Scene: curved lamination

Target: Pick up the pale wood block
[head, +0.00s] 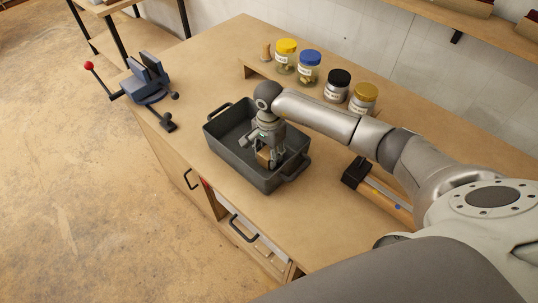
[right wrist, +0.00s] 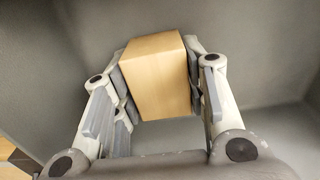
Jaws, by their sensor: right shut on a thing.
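The pale wood block (right wrist: 154,76) is between the finger pads of my right gripper (right wrist: 158,85), which is shut on it. In the head view the block (head: 263,158) shows only in small part below the right gripper (head: 268,156). The gripper points down inside a dark grey tray (head: 232,161) with raised walls and handles. Whether the block touches the tray floor I cannot tell. My left gripper is not in view.
The tray stands on a wooden workbench (head: 205,65). A blue vise (head: 148,84) sits at the far left corner. Several jars with yellow, blue and black lids (head: 310,66) stand at the back.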

